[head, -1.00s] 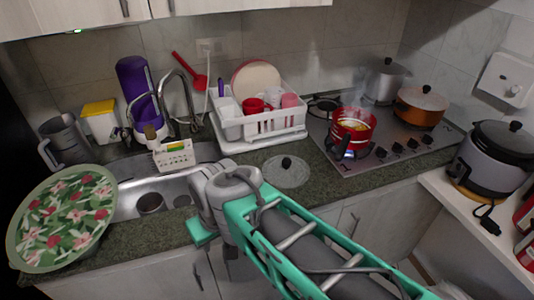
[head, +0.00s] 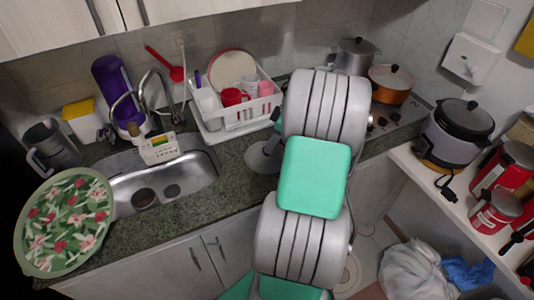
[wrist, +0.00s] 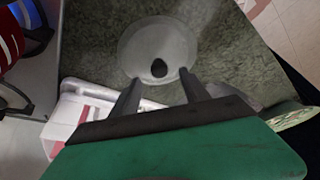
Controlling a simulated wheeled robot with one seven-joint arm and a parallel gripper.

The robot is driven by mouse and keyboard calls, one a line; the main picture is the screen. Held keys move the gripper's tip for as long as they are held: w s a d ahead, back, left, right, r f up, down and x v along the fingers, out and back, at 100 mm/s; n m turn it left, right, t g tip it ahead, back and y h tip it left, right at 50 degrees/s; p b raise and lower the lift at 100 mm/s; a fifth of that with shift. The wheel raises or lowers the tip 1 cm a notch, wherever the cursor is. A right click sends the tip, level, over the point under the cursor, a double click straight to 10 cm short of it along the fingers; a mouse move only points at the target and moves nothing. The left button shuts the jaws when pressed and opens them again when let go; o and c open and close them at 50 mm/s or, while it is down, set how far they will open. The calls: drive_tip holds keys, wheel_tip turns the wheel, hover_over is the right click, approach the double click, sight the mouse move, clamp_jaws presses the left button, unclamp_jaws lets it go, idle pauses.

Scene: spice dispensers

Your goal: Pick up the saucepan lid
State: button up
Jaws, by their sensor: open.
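The saucepan lid (wrist: 157,44) is a pale, round, see-through disc with a black knob (wrist: 159,68). It lies on the dark green countertop. In the wrist view my gripper (wrist: 157,80) is open, with its two dark fingers apart on either side of the knob in the picture. Whether the fingers are level with the knob or above it I cannot tell. In the head view the lid (head: 258,158) shows only in part, because my arm covers its right side.
A white dish rack (head: 246,116) stands behind the lid, with cups and plates. The sink (head: 165,180) is to the left. The stove with an orange pot (head: 391,84) is to the right, and my arm hides the red pot. Bare countertop (head: 232,190) lies left of the lid.

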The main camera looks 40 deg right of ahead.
drive_tip(key=x, duration=0.3)
drive_tip(key=shift+w+f+p, duration=0.2)
drive_tip(key=shift+f+p, duration=0.15)
drive_tip(key=shift+p, duration=0.05)
clamp_jaws()
idle(1.0)
